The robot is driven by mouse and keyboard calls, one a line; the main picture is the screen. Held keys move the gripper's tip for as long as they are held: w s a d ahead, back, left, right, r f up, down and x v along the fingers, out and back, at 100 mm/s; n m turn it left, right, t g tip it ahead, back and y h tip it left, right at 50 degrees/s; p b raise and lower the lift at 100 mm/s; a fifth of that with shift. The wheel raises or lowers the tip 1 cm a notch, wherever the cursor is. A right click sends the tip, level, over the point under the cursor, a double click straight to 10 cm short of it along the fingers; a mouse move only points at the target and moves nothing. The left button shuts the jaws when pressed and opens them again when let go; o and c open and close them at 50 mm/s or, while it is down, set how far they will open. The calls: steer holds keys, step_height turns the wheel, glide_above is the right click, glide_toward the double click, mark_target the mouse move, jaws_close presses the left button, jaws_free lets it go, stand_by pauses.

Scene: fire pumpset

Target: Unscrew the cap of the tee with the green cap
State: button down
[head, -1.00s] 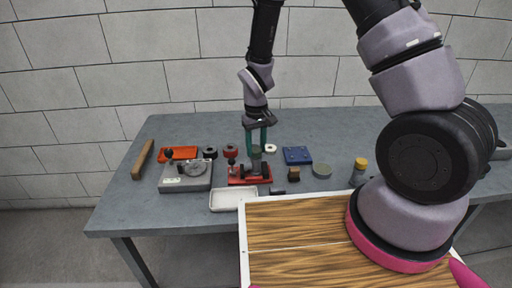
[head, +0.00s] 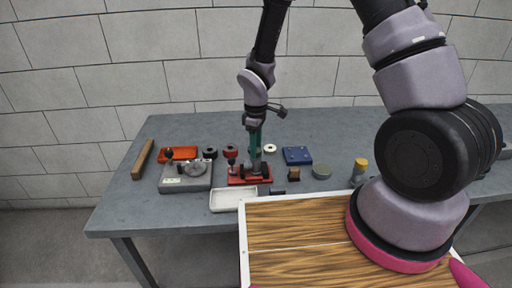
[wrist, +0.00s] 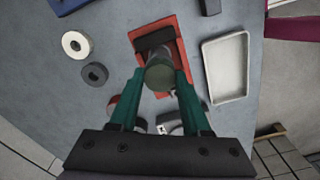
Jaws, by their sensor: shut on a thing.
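My gripper (head: 256,150) points down over the red fixture (head: 237,181) on the grey table. In the wrist view, the green fingertips (wrist: 160,78) are shut on the sides of a round, dull green cap (wrist: 160,71). The cap sits above the red fixture, which also shows in the wrist view (wrist: 182,52), with a dark clamp block (wrist: 154,38) across it. The tee's body below the cap is mostly hidden by the cap and fingers, so I cannot tell how far the thread is engaged.
A white tray (head: 224,201) lies in front of the fixture. A grey device (head: 183,184) stands at its left, with an orange tray (head: 180,152) behind. A white ring (head: 269,148), a blue plate (head: 297,155) and a yellow-capped bottle (head: 360,167) lie right. The table's back right is clear.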

steer(key=shift+n, duration=0.4)
steer(key=n, duration=0.4)
steer(key=shift+n, duration=0.4)
steer(key=n, duration=0.4)
steer(key=shift+n, duration=1)
steer(key=n, duration=0.2)
steer(key=shift+n, duration=0.3)
